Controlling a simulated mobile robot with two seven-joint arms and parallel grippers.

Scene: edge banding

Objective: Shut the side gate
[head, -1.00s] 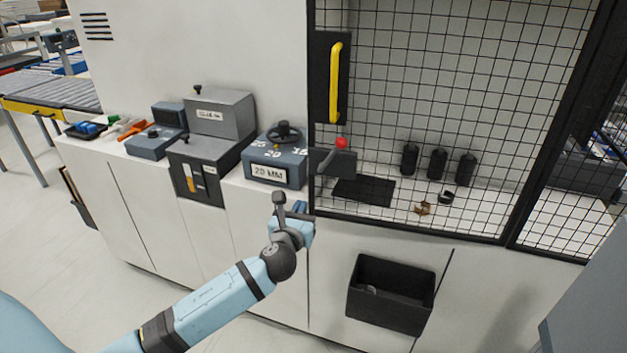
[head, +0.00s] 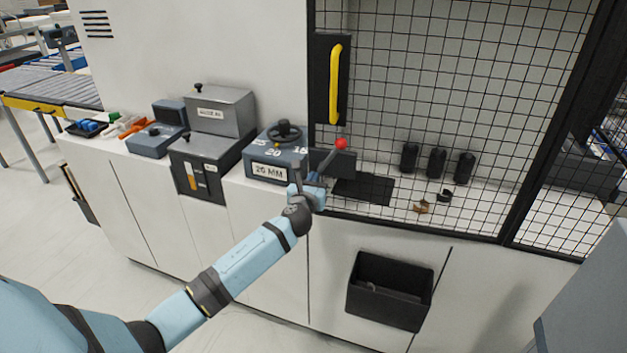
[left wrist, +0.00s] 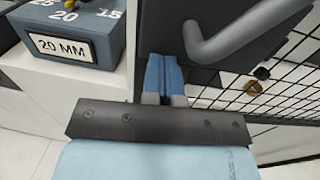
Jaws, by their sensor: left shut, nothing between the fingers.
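The wire-mesh gate (head: 455,75) has a black frame and a yellow vertical handle (head: 335,84) on a dark plate at its left edge. I cannot tell whether it is fully shut. Below the handle, a dark block (head: 341,164) carries a grey lever with a red knob (head: 341,143). My left gripper (head: 312,182) is just left of and below this block, its fingers shut and empty. In the left wrist view, the blue fingers (left wrist: 163,78) are together, beside the bent grey lever (left wrist: 240,32); contact is unclear. My right gripper is out of view.
A blue-grey box marked 20 MM (head: 268,172) with a handwheel stands left of my gripper. Other grey boxes (head: 210,155) line the white counter. A black bin (head: 390,290) hangs on the cabinet front. Several black cylinders (head: 437,162) stand behind the mesh.

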